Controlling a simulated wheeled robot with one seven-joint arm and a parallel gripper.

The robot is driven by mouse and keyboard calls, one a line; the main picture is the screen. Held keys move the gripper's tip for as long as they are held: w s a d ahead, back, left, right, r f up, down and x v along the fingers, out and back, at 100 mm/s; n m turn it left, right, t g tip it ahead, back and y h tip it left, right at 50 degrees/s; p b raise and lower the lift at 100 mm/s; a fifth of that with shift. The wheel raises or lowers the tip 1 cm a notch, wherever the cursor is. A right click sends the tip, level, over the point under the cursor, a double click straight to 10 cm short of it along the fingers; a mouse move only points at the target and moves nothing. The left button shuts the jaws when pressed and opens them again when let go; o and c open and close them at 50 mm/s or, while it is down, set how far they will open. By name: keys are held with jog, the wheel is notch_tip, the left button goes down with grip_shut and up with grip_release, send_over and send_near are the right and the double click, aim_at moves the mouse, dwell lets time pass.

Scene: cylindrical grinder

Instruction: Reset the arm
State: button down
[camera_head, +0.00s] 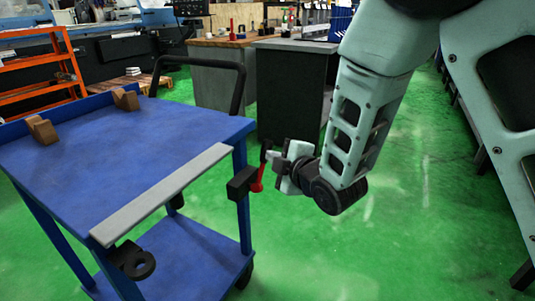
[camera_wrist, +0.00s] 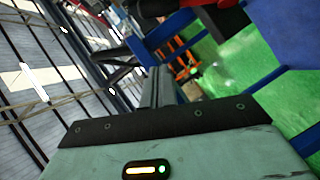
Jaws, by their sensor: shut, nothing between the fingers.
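My arm comes down from the upper right in the head view and bends toward the cart. My gripper (camera_head: 267,152) is small and partly unclear there, just off the cart's right side. In the wrist view my gripper (camera_wrist: 157,84) shows its two dark fingers side by side, shut and empty. A blue cart (camera_head: 150,135) stands to the left of my gripper. A black block (camera_head: 240,183) and a red part (camera_head: 257,177) show between the cart's corner and my gripper; I cannot tell what they are fixed to.
Two brown V-shaped blocks (camera_head: 42,129) (camera_head: 125,99) and a long grey bar (camera_head: 160,193) lie on the cart's top. A dark cabinet (camera_head: 290,95) stands behind my gripper. An orange rack (camera_head: 40,75) is at the far left. Green floor (camera_head: 390,245) is clear at lower right.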

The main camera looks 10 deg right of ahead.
jog(key=shift+s, duration=0.15)
jog(key=s+d+m+g+h, duration=0.1)
jog(key=s+m+g+h, duration=0.35)
jog(key=s, duration=1.15)
jog(key=s+d+m+g+h, duration=0.15)
jog(key=s+m+g, duration=0.45)
jog(key=s+g, duration=0.65)
jog(key=s+r+t+p, duration=0.1)
jog(key=s+r+p, duration=0.1)
jog(key=r+p, duration=1)
jog(key=s+r+t+p, duration=0.1)
jog(key=r+p, duration=1)
jog(key=r, duration=0.1)
jog(key=shift+s+d+r+t+y+p, duration=0.3)
jog(key=shift+s+r+t+y+p, duration=0.05)
jog(key=shift+t+y+p, duration=0.05)
